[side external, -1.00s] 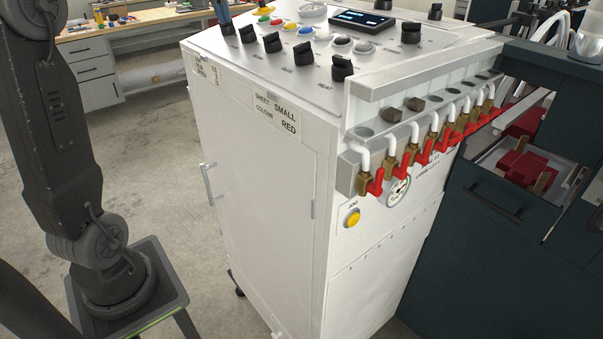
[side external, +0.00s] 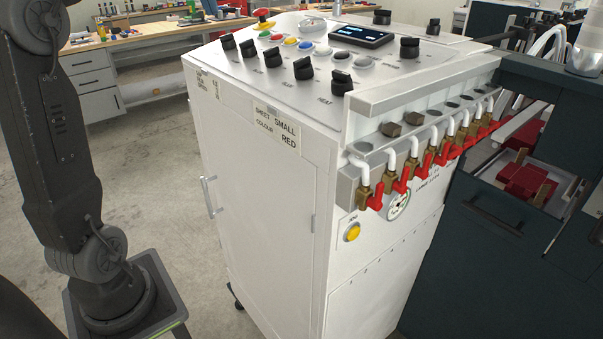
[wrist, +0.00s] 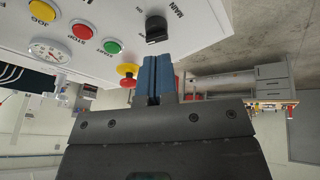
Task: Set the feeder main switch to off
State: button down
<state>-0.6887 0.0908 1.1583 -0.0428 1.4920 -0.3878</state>
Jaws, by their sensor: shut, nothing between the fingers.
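The main switch (wrist: 156,28) is a black rotary knob on the white panel in the wrist view, with the words MAIN and ON beside it. Its pointer direction is too small to read surely. My gripper (wrist: 153,60) has blue fingers closed together with nothing between them. The fingertips are just below the knob in the picture; I cannot tell whether they touch it. In the side external view the white feeder cabinet (side external: 255,180) stands in the middle, and my gripper is not seen there now.
A red emergency button on a yellow base (wrist: 128,73) is close left of the fingers. Green (wrist: 112,46) and red (wrist: 82,31) push buttons lie further left. A row of red-handled valves (side external: 374,198) runs along the cabinet's right edge. A workbench (side external: 150,40) stands behind.

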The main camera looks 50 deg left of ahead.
jog(key=shift+w+f, duration=0.25)
jog(key=shift+f, duration=0.85)
jog(key=shift+w+f, duration=0.25)
jog(key=shift+f, duration=0.9)
jog(key=shift+w+f, duration=0.25)
jog(key=shift+f, duration=0.85)
jog(key=shift+w+a, duration=0.25)
jog(key=shift+w+d+r, duration=0.2)
jog(key=shift+w+d, duration=0.05)
jog(key=shift+w, duration=0.2)
jog(key=shift+d, duration=0.15)
jog(key=shift+s+d, duration=0.1)
jog(key=shift+d, duration=0.1)
jog(key=v, duration=0.3)
jog(key=a+v, duration=0.1)
jog(key=v, duration=0.1)
jog(key=shift+r, duration=0.6)
